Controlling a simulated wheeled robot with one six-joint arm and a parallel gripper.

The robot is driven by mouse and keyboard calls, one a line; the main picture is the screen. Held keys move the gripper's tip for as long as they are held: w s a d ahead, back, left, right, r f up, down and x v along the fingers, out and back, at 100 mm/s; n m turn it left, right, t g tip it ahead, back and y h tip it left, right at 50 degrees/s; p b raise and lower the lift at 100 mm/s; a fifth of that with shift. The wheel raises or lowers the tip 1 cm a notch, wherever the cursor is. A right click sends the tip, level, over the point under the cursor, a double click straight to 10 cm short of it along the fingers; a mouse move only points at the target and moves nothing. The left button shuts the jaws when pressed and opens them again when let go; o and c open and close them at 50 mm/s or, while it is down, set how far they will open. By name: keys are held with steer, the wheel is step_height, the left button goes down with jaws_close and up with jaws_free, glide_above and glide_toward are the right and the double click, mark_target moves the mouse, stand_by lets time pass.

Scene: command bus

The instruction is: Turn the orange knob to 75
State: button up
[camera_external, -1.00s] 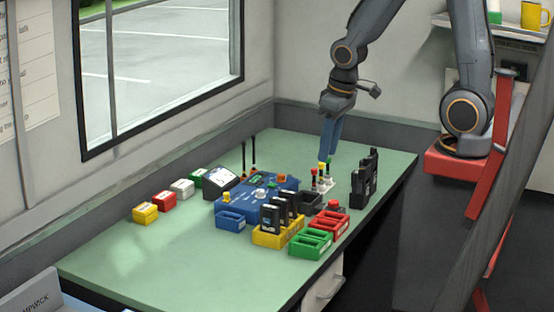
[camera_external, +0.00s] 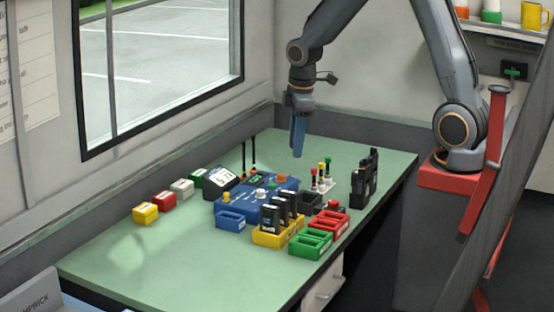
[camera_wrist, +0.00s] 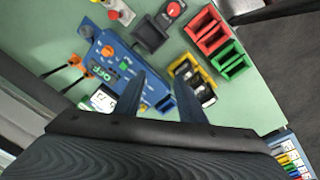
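The orange knob (camera_external: 280,178) sits on the back right part of the blue console (camera_external: 234,208). In the wrist view the orange knob (camera_wrist: 107,50) is at the upper left of the console, left of my fingers. My gripper (camera_external: 298,155) points down in the air, above and beyond the console in the external view, apart from the knob. In the wrist view my gripper (camera_wrist: 163,76) has its two fingers apart with nothing held between them. The knob's scale is too small to read, and its setting cannot be told.
Colored joystick-like levers (camera_external: 321,180) and black radios (camera_external: 366,178) stand to the right. A yellow tray (camera_external: 268,240), red tray (camera_external: 335,228) and green tray (camera_external: 308,245) lie in front. Two antennas (camera_external: 253,152) rise behind the console. The table's front left is clear.

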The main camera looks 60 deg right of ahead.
mark_target(281, 174)
steer(key=w+d+f+n+b, duration=0.1)
steer(key=w+d+f+n, duration=0.1)
steer(key=w+d+n, duration=0.1)
steer(key=w+d+f+n+b, duration=0.1)
steer(key=w+d+f+n, duration=0.1)
steer(key=w+d+n, duration=0.1)
steer(key=w+d+f+n+g+b, duration=0.1)
steer(key=w+d+f+n, duration=0.1)
steer(key=d, duration=0.4)
steer(key=shift+w+f+n+b, duration=0.15)
steer(key=shift+w+n+b, duration=0.1)
steer(key=shift+w, duration=0.45)
steer(key=shift+w+f+n+b, duration=0.1)
steer(key=shift+w+n, duration=0.15)
steer(key=shift+w, duration=0.45)
steer(key=shift+s+a+f+p, duration=0.1)
steer(key=shift+f+p, duration=0.9)
steer(key=shift+f, duration=2.8)
jaws_close()
